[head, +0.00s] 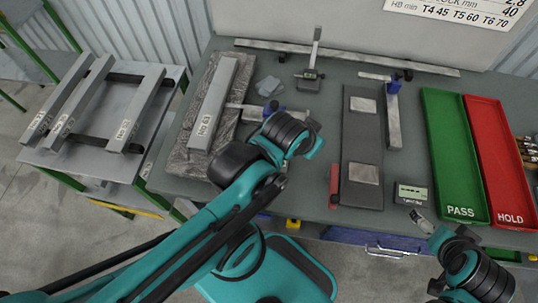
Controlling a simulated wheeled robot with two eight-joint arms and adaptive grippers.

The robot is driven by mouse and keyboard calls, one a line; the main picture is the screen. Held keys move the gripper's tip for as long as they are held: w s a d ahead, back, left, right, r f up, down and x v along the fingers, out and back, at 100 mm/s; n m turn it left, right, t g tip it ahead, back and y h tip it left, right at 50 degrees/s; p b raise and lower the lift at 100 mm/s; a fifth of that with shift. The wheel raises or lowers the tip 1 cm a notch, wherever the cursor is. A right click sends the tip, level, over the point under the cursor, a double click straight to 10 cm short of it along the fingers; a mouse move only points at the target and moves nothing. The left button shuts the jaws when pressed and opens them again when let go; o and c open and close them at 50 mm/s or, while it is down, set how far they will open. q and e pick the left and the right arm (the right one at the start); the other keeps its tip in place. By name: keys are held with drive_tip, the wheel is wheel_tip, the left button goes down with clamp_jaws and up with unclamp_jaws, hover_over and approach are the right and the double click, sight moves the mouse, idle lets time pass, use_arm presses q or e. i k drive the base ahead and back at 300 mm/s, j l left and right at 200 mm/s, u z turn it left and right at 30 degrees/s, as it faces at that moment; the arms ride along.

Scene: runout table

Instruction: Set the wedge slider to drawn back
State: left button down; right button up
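A long dark plate (362,130) with a pale pad near each end lies mid-table. A red piece (334,186) sits along its lower left edge. I cannot tell which part is the wedge slider or how it is set. My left gripper (312,128) is left of the plate, above the table; its fingers are hidden or too small to read. My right gripper (419,218) is low on the right near the table's front edge, below a small labelled box (411,194); I cannot tell its finger opening.
A green PASS tray (455,165) and a red HOLD tray (500,160) lie on the right. A grey bar (213,105) lies on dark wrapping at left. A small upright stand (313,68) and a steel piece with blue (393,105) stand near the back. A side table (85,160) holds more bars.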

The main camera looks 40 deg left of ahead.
sight(273, 106)
drive_tip(key=k+j+u, duration=0.1)
drive_tip(key=u, duration=0.4)
drive_tip(key=k+j+u, duration=0.1)
drive_tip(key=j+u, duration=0.15)
drive_tip(key=u, duration=0.2)
